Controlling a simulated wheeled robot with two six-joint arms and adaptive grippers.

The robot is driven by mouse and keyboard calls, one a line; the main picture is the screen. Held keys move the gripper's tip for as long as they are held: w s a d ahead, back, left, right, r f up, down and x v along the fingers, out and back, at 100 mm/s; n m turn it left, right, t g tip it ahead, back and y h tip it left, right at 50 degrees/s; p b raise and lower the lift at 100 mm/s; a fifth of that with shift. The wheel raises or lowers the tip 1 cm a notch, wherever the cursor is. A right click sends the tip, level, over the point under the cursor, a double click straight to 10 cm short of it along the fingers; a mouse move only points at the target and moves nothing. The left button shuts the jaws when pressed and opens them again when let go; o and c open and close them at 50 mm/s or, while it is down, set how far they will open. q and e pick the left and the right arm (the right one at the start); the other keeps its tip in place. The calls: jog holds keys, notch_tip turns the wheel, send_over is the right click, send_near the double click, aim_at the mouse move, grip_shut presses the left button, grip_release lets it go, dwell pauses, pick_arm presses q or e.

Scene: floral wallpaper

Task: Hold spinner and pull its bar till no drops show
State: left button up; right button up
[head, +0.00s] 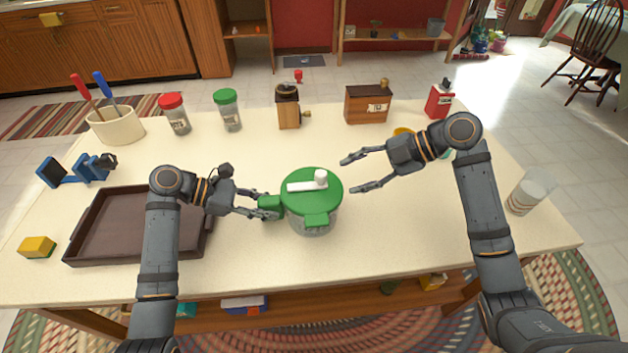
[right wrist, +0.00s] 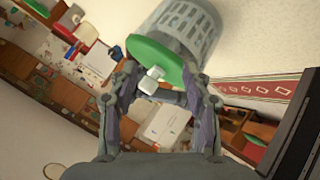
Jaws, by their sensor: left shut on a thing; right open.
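The spinner (head: 312,215) has a clear bowl and a green lid (head: 328,187). It stands upright on the table, near the middle. Its white bar (head: 305,186) with a white knob (head: 320,176) lies across the lid. My left gripper (head: 268,208) is shut on the spinner's green side handle at its left. My right gripper (head: 350,175) is open and empty, to the right of the lid and apart from it. In the right wrist view the spinner's bowl (right wrist: 188,28), green lid and white knob show beyond the open fingers (right wrist: 158,85). Drops are too small to tell.
A brown tray (head: 85,258) lies at the left, with a yellow and green sponge (head: 37,246) beside it. Jars (head: 175,115), a grinder (head: 288,107) and a wooden box (head: 367,104) stand along the back. A glass (head: 530,190) stands at the right. The table's front middle is clear.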

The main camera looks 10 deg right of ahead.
aim_at(325, 174)
jog(key=a+r+m+t, duration=0.1)
jog(key=r+m, duration=0.1)
jog(key=w+a+r+m+t+h, duration=0.1)
jog(key=r+m, duration=0.1)
jog(key=m, duration=0.1)
jog(key=w+a+r+m+t+h, duration=0.1)
jog(key=m, duration=0.1)
jog(key=shift+w+a+r+m, duration=0.15)
jog(key=shift+a+r+m, duration=0.2)
jog(key=shift+r+m, duration=0.05)
jog(key=s+a+m, duration=0.1)
jog(key=m, duration=0.1)
jog(key=s+a+m, duration=0.1)
jog(key=a, duration=0.1)
jog(key=shift+s+a+r+m+y, duration=0.1)
jog(key=shift+s+r+m+y, duration=0.1)
jog(key=shift+s+m+y, duration=0.15)
jog(key=shift+s+a, duration=0.15)
jog(key=shift+f, duration=2.4)
